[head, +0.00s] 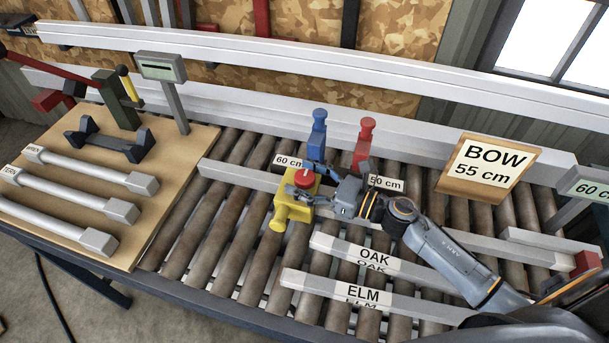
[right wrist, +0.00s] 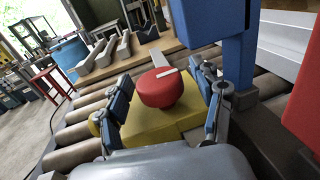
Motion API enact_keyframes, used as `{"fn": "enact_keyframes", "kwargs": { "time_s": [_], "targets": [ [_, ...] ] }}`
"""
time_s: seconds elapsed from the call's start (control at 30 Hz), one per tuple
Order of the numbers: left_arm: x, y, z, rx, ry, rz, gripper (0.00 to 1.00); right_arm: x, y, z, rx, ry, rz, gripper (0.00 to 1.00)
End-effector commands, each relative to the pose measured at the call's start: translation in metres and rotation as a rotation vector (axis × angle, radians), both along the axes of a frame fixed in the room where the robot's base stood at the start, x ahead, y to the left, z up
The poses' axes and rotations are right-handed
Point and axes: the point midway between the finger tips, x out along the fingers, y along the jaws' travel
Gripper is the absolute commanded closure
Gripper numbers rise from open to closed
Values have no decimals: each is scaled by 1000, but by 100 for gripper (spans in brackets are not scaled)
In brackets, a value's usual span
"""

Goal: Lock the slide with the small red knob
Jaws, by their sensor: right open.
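The small red knob (head: 304,177) sits on top of the yellow slide (head: 284,208), which stands at the rail over the rollers. In the right wrist view the knob (right wrist: 162,88) is a round red cap with a pale strip at its top, on the yellow body (right wrist: 150,125). My right gripper (head: 308,188) is open, with one finger on either side of the knob. In the right wrist view the fingers (right wrist: 163,95) appear apart from the knob. They partly cover the slide in the head view. My left gripper is not in view.
A blue stop (head: 318,135) marked 60 cm and a red stop (head: 364,142) marked 50 cm stand close behind. A BOW 55 cm sign (head: 486,167) is at right. OAK (head: 375,257) and ELM (head: 370,298) bars lie in front. A wooden board (head: 60,225) with labelled bars is at left.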

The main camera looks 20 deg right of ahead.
Motion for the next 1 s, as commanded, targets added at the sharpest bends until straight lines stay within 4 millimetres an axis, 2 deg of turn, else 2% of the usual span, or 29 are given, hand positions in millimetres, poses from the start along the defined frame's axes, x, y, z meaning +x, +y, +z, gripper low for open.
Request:
{"fn": "enact_keyframes", "kwargs": {
  "time_s": [0.1,0.13,0.3,0.4,0.73,1.0],
  "targets": [
    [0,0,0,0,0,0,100,0,0,0,0,0,0,33],
    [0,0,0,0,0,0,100,0,0,0,0,0,0,37],
    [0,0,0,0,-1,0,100,0,0,0,0,0,0,72],
    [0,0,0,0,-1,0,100,0,0,0,0,0,0,88],
    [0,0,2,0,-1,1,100,-1,0,0,1,1,-42,88],
    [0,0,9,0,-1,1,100,-1,1,1,5,2,-211,88]
  ]
}}
